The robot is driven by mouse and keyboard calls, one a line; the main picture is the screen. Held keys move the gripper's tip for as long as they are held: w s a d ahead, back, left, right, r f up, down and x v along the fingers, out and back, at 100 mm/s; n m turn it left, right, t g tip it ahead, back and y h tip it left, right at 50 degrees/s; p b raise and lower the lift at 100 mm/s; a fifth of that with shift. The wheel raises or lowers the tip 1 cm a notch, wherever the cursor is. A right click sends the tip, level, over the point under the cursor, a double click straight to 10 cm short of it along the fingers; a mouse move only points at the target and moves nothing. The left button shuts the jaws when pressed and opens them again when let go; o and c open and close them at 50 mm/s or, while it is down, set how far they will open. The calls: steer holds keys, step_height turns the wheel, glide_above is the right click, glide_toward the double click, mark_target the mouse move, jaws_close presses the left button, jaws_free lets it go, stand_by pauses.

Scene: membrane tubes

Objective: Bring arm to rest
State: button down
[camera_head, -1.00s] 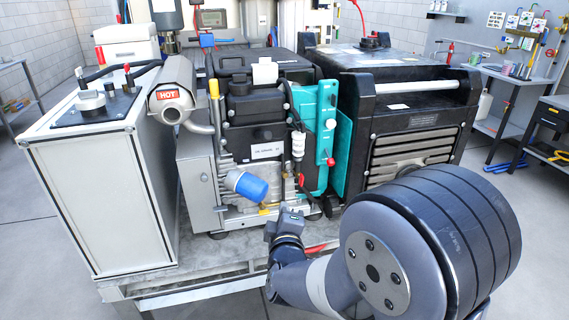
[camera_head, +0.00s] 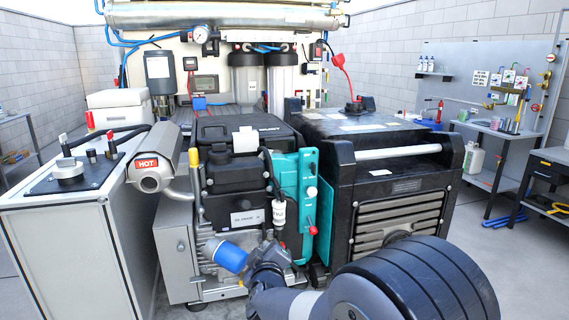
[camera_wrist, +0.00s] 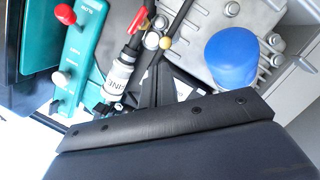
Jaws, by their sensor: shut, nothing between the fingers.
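My arm reaches in from the lower right in the head view, and my gripper (camera_head: 266,258) is at its far end. It is in front of the engine (camera_head: 240,175), just right of the blue oil filter (camera_head: 230,257) in the picture. I cannot tell whether it touches anything. The wrist view shows the dark gripper (camera_wrist: 156,85) shut and empty, pointing at the engine front. The blue filter (camera_wrist: 231,58) is to its right there, and the teal panel (camera_wrist: 80,55) with a red knob is to its left.
A black generator-like unit (camera_head: 400,200) stands right, close behind my arm. Membrane tubes (camera_head: 220,18) lie across the rack behind. Open floor shows at far right, before a workbench (camera_head: 500,135).

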steer(key=shift+s+d+r, duration=0.1)
steer(key=shift+s+r, duration=0.15)
steer(key=shift+s, duration=0.75)
steer(key=shift+s+d+r, duration=0.1)
steer(key=shift+s+r, duration=0.1)
steer(key=shift+s, duration=0.8)
